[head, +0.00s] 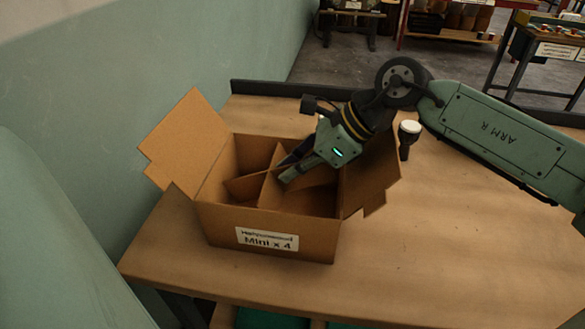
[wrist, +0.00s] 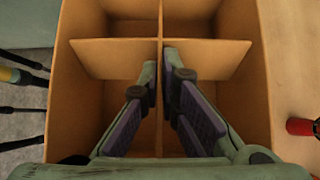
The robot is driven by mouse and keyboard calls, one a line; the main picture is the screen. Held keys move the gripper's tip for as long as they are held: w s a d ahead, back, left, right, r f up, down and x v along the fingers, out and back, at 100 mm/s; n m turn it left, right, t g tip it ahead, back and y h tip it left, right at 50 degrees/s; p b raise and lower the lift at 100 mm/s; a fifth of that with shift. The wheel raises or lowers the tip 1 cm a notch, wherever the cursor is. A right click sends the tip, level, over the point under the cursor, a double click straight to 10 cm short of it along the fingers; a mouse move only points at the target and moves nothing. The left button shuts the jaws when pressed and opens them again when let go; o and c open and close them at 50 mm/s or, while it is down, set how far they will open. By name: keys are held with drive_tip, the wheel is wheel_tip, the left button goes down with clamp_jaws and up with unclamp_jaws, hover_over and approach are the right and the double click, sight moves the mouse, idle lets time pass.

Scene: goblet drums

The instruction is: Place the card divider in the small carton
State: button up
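The small carton (head: 222,225) stands on the bench with its flaps spread open and a white "Mini x 4" label on its front. The brown cross-shaped card divider (head: 267,185) is inside the carton's walls. In the wrist view, the divider (wrist: 105,55) parts the carton (wrist: 75,110) into several compartments. My gripper (head: 283,175) reaches down into the carton from the back right. In the wrist view, my gripper's fingertips (wrist: 160,72) are close together, one on each side of a divider panel, pinching it. The divider's lower edges are hidden, so I cannot tell whether it touches the bottom.
A dark cylinder with a white top (head: 409,131) stands on the bench (head: 440,240) behind the carton's right flap. A red-and-black object (wrist: 301,127) lies right of the carton in the wrist view. The bench's right side is clear. A wall runs along the left.

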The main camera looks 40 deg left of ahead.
drive_tip(key=o, duration=0.4)
drive_tip(key=shift+o, duration=0.2)
drive_tip(key=shift+r+p, duration=0.75)
drive_tip(key=shift+p, duration=0.05)
drive_tip(key=shift+w+d+r, duration=0.2)
drive_tip(key=shift+w+d, duration=0.05)
drive_tip(key=b+v, duration=0.1)
drive_tip(key=v, duration=1)
drive_tip(key=shift+b, duration=0.35)
drive_tip(key=shift+s, duration=0.1)
